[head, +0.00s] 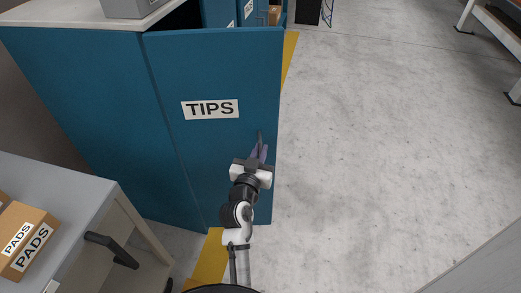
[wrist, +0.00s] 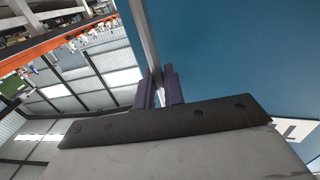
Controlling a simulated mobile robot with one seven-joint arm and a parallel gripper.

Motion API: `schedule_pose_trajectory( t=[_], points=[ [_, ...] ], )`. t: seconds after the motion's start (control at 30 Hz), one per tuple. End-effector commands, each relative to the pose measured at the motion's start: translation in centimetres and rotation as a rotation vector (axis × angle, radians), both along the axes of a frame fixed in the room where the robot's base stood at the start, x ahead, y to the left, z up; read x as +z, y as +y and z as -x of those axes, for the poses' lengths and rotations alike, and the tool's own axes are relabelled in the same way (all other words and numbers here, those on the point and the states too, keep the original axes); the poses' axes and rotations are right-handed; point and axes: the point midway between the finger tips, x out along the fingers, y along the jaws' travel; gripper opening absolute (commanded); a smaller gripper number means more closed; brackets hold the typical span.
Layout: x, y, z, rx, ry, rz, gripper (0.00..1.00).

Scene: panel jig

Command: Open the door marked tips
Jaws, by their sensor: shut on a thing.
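The blue door marked TIPS (head: 220,75) stands open from the blue cabinet (head: 85,90), with its hinge side on the left. A dark gap shows behind its top edge. My gripper (head: 260,148) is at the lower right part of the door, near its free edge. In the wrist view, the purple fingers of my gripper (wrist: 159,88) are closed around the grey bar handle (wrist: 144,40). The handle (head: 260,136) shows only as a short piece above the fingers in the head view. The TIPS label is partly visible in the wrist view.
A grey table (head: 65,185) with a PADS box (head: 25,240) and a dark handle (head: 110,249) stands at lower left. More blue cabinets (head: 222,14) are behind the door. The concrete floor (head: 390,130) to the right is clear. Shelving stands at upper right.

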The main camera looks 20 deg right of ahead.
Motion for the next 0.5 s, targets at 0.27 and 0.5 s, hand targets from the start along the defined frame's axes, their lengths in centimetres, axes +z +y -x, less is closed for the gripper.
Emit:
schedule_pose_trajectory(
  t=[0.27, 0.5],
  points=[
    [-0.11, 0.53, 0.68, 0.002, 0.002, -0.002, 0.00],
    [-0.08, 0.56, 0.72, 0.002, 0.002, -0.002, 0.00]
  ],
)
